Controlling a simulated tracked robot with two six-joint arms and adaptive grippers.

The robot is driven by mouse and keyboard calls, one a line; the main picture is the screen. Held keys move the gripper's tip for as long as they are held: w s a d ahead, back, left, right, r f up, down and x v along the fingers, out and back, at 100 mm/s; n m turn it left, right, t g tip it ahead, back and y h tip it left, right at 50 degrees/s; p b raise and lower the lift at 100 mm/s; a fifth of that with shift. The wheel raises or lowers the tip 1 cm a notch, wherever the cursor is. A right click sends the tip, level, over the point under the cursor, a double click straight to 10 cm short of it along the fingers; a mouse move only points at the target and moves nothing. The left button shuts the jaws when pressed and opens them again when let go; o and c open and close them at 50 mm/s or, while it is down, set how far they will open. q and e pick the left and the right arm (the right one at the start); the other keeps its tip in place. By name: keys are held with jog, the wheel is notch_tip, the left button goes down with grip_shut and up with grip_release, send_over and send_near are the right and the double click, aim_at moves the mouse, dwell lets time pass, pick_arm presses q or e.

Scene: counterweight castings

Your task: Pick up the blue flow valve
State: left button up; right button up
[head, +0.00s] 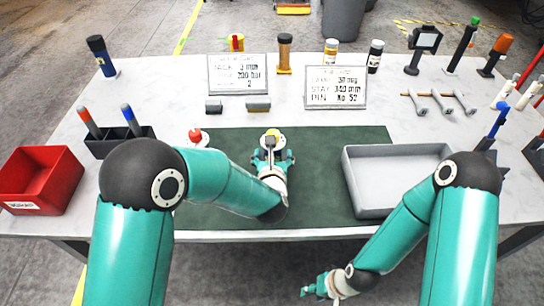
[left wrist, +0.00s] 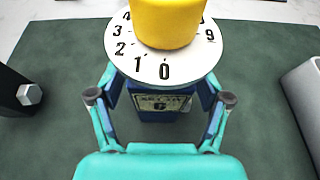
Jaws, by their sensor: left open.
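The blue flow valve (left wrist: 165,117) has a blue body with a label, a white numbered dial (left wrist: 165,68) and a yellow knob (left wrist: 168,20). It stands on the green mat (head: 330,150) in the middle of the table. My left gripper (left wrist: 160,98) is open, with one finger on each side of the blue body. I cannot tell whether the fingers touch it. In the head view the yellow knob (head: 271,133) shows just beyond my left gripper (head: 271,157), which hides most of the body. My right gripper (head: 315,288) hangs low in front of the table, apart from the valve; its opening is unclear.
A red-knobbed device (head: 196,135) stands left of the valve. A grey tray (head: 352,196) lies to the right on the mat. Two sign plates (head: 237,74) stand behind. A red bin (head: 40,180) and a dark pen holder (head: 103,145) are at left.

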pick_arm(q)
grip_shut()
jog(key=shift+r, duration=0.1)
jog(key=shift+r, duration=0.1)
dwell(0.3)
jog(key=shift+w+r, duration=0.1)
jog(key=shift+r, duration=0.45)
notch_tip(320, 180, up, 19)
jog(key=shift+f, duration=0.3)
jog(key=shift+f+b, duration=8.9)
jog(key=shift+b, duration=0.8)
jog(key=shift+f, duration=0.1)
